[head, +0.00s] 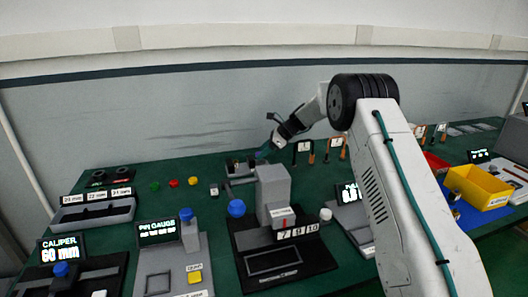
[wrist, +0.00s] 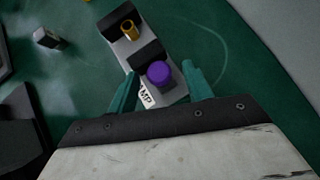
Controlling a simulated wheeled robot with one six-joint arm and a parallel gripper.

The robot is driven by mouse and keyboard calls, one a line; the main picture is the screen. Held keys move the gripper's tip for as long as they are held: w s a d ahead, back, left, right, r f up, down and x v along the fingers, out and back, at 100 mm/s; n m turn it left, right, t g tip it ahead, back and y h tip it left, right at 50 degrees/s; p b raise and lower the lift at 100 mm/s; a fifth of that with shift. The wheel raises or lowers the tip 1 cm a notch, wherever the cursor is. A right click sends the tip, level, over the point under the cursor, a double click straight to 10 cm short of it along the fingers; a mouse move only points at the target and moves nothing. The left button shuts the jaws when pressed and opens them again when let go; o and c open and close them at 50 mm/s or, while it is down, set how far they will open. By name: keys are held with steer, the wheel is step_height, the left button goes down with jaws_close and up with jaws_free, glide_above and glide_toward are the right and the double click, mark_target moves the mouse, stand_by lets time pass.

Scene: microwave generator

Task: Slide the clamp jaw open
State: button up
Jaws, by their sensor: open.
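The clamp (wrist: 120,50) is a light grey base with two dark blocks, standing on the green bench at the back in the head view (head: 240,180). A brass cylinder (wrist: 129,30) stands by the far block. A purple round knob (wrist: 158,73) sits by the nearer block, and a white label with partly hidden letters lies beside it. My gripper (wrist: 159,72) is open, its teal fingers on either side of the purple knob in the wrist view, with gaps showing. In the head view my gripper (head: 269,150) is just above the clamp's right end; height over the knob is unclear.
A grey block machine (head: 273,190) with a blue knob stands in front of the clamp. Red, yellow and green buttons (head: 173,184) lie to the left. Orange-handled tools (head: 312,154) stand to the right. A yellow bin (head: 478,187) is farther right.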

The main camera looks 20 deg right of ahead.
steer(key=v, duration=0.7)
steer(key=shift+d+r, duration=0.2)
steer(key=shift+d, duration=0.05)
steer(key=s+a+r+n+g+h, duration=0.15)
steer(key=s+r+n, duration=0.35)
steer(key=s, duration=0.5)
steer(key=s+a+r+n+h, duration=0.1)
steer(key=s+a+r+n, duration=0.2)
steer(key=s+r, duration=0.55)
steer(key=s+a+r+n+g+h, duration=0.15)
steer(key=s+r+n, duration=0.25)
steer(key=s, duration=0.7)
steer(key=s+f+n+h, duration=0.1)
steer(key=s+f+n, duration=0.1)
steer(key=s, duration=0.8)
steer(key=s+d+f+n+h, duration=0.1)
steer(key=s+n, duration=0.4)
steer(key=s, duration=0.5)
steer(key=s+f+n+h, duration=0.2)
steer(key=s+n, duration=0.1)
steer(key=s, duration=0.7)
steer(key=shift+s+d+f+t, duration=0.2)
steer(key=shift+s+f+t, duration=0.2)
